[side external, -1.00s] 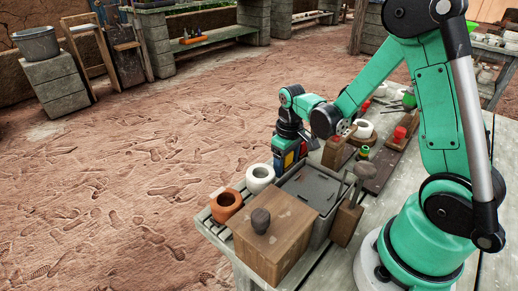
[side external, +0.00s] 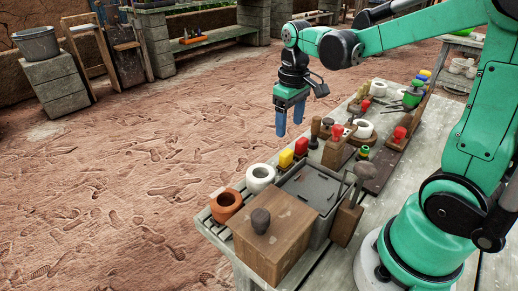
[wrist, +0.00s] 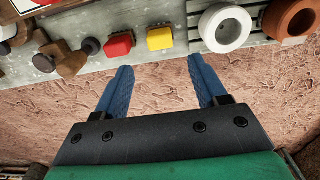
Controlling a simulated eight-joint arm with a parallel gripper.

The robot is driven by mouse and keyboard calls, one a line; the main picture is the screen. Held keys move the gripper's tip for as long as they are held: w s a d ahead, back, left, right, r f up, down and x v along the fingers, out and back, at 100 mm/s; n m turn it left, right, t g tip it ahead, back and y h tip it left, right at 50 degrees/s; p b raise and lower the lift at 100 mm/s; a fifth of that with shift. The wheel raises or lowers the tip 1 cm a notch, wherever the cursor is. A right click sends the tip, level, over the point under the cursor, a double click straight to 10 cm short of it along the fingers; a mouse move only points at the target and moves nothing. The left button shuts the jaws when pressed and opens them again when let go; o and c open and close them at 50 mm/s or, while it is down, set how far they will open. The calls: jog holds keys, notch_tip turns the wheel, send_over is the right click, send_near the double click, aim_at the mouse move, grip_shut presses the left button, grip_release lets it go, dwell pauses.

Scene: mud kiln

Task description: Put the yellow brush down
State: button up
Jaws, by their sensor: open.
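The yellow brush (side external: 286,158) rests at the table's far edge, between a white ring-shaped pot and a red block-like piece. In the wrist view the yellow brush (wrist: 159,38) shows as a small yellow block beside the red piece (wrist: 119,45). My gripper (side external: 290,133) is open and empty, raised above and beyond the table edge, with its blue fingers pointing down. In the wrist view its two fingers (wrist: 162,72) are spread wide with nothing between them. The gripper does not touch the brush.
The white ring pot (side external: 260,178) and an orange ring pot (side external: 226,205) stand beside the brush. A grey tray (side external: 311,188) and a wooden box (side external: 275,235) are close by. Wooden-handled tools (side external: 315,132) stand on the other side. Open earthen floor lies beyond the table edge.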

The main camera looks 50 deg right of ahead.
jog(key=shift+a+r, duration=0.2)
jog(key=shift+r, duration=0.35)
jog(key=s+a+r+t, duration=0.1)
jog(key=s+a+t, duration=0.2)
jog(key=a+t, duration=0.4)
jog(key=shift+s+a+r, duration=0.15)
jog(key=shift+s+a, duration=0.15)
jog(key=shift+a, duration=0.35)
jog(key=shift+o, duration=1.3)
